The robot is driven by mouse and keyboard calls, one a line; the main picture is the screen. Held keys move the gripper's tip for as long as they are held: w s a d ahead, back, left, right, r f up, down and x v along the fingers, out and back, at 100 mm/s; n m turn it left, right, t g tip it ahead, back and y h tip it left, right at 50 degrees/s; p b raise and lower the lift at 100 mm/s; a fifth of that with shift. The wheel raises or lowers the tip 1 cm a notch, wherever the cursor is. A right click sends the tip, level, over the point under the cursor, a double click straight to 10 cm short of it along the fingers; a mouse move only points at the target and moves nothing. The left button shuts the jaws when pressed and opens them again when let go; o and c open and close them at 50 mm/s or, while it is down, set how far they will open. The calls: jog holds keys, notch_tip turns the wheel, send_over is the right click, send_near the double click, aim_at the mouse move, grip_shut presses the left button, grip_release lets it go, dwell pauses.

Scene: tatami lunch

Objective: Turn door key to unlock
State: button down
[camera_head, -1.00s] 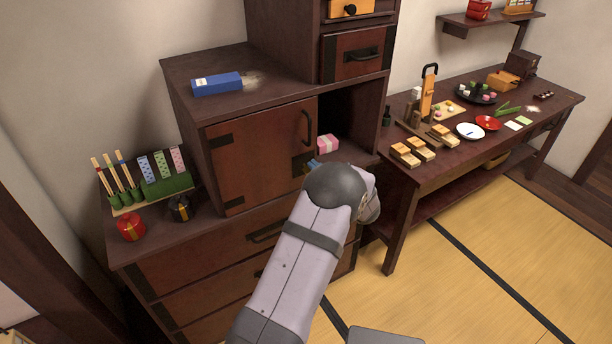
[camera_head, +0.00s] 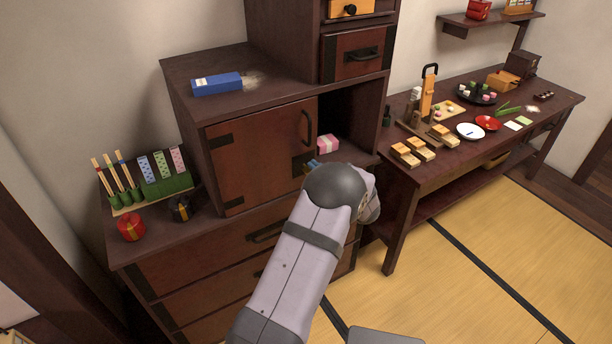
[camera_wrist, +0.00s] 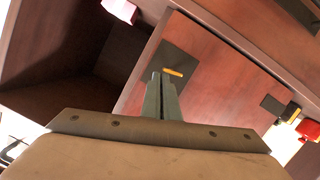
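The cabinet door (camera_head: 255,160) is dark red wood and closed, with a black handle and black corner plates. In the wrist view, a black plate (camera_wrist: 190,65) on the door carries a small yellow, brass-like piece (camera_wrist: 174,72), which looks like the key or its lock. My gripper (camera_wrist: 161,76) has its two grey fingers close together, with their tips right beside this yellow piece. I cannot tell whether they hold it. In the head view, my gripper (camera_head: 314,166) is mostly hidden by my wrist, at the door's lower right corner.
An open compartment to the right of the door holds a pink and white box (camera_head: 328,144). A blue box (camera_head: 217,83) lies on the cabinet top. A red jar (camera_head: 131,227) and a black jar (camera_head: 181,209) stand to the left. A table (camera_head: 440,160) with food stands right.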

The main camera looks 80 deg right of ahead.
jog(key=shift+s+a+f, duration=0.1)
jog(key=shift+s+f, duration=0.05)
jog(key=b+v, duration=0.1)
jog(key=v, duration=0.5)
jog(key=shift+s+a+r+b, duration=0.2)
jog(key=shift+s+a+b, duration=0.05)
jog(key=shift+a+b, duration=0.05)
jog(key=c, duration=2.4)
grip_release()
jog(key=shift+a, duration=0.1)
jog(key=shift+c, duration=0.2)
jog(key=o, duration=0.5)
jog(key=shift+f, duration=0.15)
jog(key=o, duration=0.5)
notch_tip(320, 180, down, 9)
jog(key=m+b, duration=0.1)
jog(key=shift+w+a+f+y, duration=0.15)
jog(key=shift+a+f+y, duration=0.05)
jog(key=shift+a+y, duration=0.1)
jog(key=shift+w+d+r+t+h+p, duration=0.3)
jog(key=shift+w+d+r+t, duration=0.2)
jog(key=shift+w+d+r, duration=0.5)
jog(key=shift+w+d+r+t+h+p, duration=0.25)
jog(key=shift+w+d+r+t, duration=0.25)
jog(key=shift+w+d+r, duration=0.5)
jog(key=shift+w+d+r+t+h+p, duration=0.3)
jog(key=shift+w+d+r+t, duration=0.3)
jog(key=shift+w+d, duration=0.65)
